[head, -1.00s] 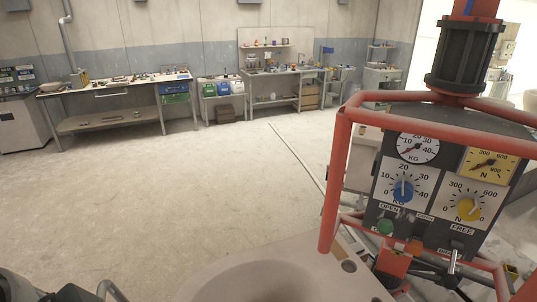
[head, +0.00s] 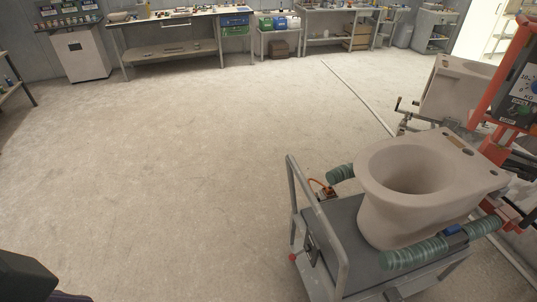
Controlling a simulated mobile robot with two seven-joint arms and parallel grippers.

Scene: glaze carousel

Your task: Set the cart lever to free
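The grey cart (head: 345,218) stands at the lower right with an upright push frame on its left side. A small lever with a red knob (head: 293,257) sticks out low at its left end, by a dark plate (head: 312,250); its marks are too small to read, so I cannot tell its setting. A pale toilet bowl (head: 430,175) rests on the cart between green padded rolls (head: 430,252). No gripper fingers show. A dark shape at the bottom left corner may be part of my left arm.
A red-framed machine with a control panel (head: 519,105) stands at the right edge. Another pale ceramic piece (head: 455,88) is behind the cart. Workbenches (head: 175,22) and a white cabinet (head: 79,52) line the back wall. The floor left of the cart is clear.

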